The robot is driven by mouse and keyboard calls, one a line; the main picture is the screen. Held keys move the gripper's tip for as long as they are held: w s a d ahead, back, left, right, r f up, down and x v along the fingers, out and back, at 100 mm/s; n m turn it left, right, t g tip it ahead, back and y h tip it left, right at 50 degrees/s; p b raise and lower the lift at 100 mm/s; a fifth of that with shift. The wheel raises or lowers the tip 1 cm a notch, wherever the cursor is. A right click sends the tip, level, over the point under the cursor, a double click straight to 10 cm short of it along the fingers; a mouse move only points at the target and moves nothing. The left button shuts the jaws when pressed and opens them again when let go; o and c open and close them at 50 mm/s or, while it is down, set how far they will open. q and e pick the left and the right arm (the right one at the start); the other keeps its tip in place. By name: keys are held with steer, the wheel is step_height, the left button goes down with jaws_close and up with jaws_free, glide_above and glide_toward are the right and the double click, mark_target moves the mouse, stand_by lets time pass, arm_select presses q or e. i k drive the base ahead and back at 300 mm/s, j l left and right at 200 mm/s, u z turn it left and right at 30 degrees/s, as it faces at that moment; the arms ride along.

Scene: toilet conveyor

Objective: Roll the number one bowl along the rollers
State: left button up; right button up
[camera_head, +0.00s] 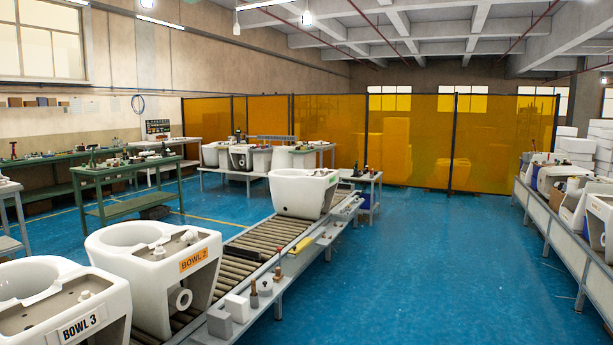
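A roller conveyor (240,262) runs from the near left toward the middle back. A white toilet bowl (303,198) stands upright near its far end; no number label is readable on it from here. A white bowl with an orange label reading BOWL 2 (150,275) stands nearer on the rollers. The nearest white bowl (62,310), labelled BOWL 3, is at the lower left and partly cut off by the frame. Neither of my grippers is in view.
A side ledge (310,245) along the conveyor's right holds small fittings and white blocks. A green workbench (125,170) stands to the left. Another bench (555,215) with bowls runs along the right. Amber screens (415,140) close off the back. The blue floor (430,270) between is clear.

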mark_target(296, 193)
steer(key=i+z, duration=0.35)
steer(key=i, duration=1.05)
steer(key=i+l, duration=0.1)
steer(key=i, duration=4.2)
steer(key=i+l+u, duration=0.1)
steer(key=i+u, duration=0.15)
steer(key=i, duration=0.2)
steer(key=i+l+u, duration=0.25)
steer(key=i, duration=0.2)
steer(key=i+l+u, duration=0.2)
steer(key=i, duration=0.25)
steer(key=i+l+u, duration=0.25)
steer(key=i, duration=0.2)
